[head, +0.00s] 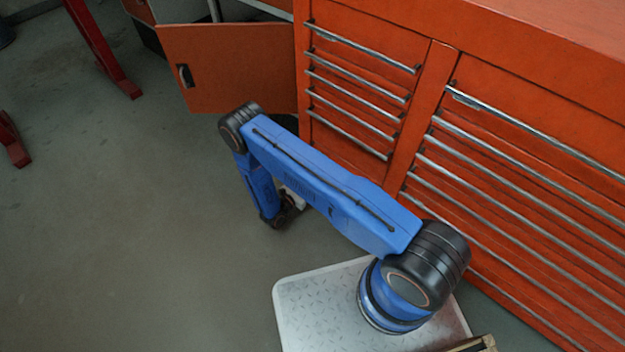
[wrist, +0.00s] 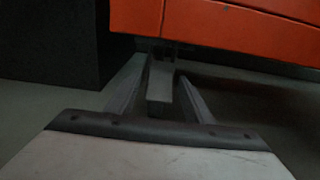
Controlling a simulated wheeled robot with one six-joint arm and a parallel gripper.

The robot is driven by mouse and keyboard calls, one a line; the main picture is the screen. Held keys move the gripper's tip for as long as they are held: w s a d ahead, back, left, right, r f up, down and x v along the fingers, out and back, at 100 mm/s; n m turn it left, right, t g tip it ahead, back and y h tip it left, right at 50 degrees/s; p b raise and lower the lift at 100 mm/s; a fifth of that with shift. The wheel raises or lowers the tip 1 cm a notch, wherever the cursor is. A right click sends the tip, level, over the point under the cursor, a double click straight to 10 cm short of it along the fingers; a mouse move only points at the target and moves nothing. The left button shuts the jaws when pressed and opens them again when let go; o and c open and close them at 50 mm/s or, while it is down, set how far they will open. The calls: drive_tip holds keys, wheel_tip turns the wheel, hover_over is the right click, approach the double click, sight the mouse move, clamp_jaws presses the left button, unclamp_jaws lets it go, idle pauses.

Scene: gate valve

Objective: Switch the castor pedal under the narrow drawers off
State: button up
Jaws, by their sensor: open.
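The narrow drawers (head: 358,85) form the left column of the orange cabinet in the head view; its lower edge (wrist: 225,25) crosses the top of the wrist view. A grey bar-like piece (wrist: 161,82), apparently the castor pedal, sticks out from under that edge. My gripper (wrist: 160,88) is open, with one finger on each side of this piece. I cannot tell whether the fingers touch it. The pedal's on or off position is unclear. In the head view my gripper (head: 288,210) is low by the cabinet's foot, partly hidden by my arm, and the pedal is hidden.
Wide drawers (head: 530,190) with long metal handles fill the cabinet's right side. An orange door panel (head: 228,70) stands open left of the narrow drawers. A dark block (wrist: 50,40) stands left of my gripper. Red posts (head: 103,50) are farther left. The grey floor (head: 120,230) at left is clear.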

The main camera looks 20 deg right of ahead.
clamp_jaws()
drive_tip(key=shift+r, duration=0.1)
drive_tip(key=shift+s+a+r+g+y, duration=0.1)
drive_tip(key=shift+r+g+y, duration=0.25)
drive_tip(key=shift+y, duration=0.3)
drive_tip(key=shift+s+a+r+g+y, duration=0.1)
drive_tip(key=shift+r+g+y, duration=0.15)
drive_tip(key=shift+g+y, duration=0.3)
drive_tip(key=shift+a+r+g+y, duration=0.1)
drive_tip(key=shift+r+g+y, duration=0.2)
drive_tip(key=shift+y, duration=0.3)
drive_tip(key=shift+r+g+y, duration=0.15)
drive_tip(key=shift+g+y, duration=0.15)
drive_tip(key=shift+y, duration=0.3)
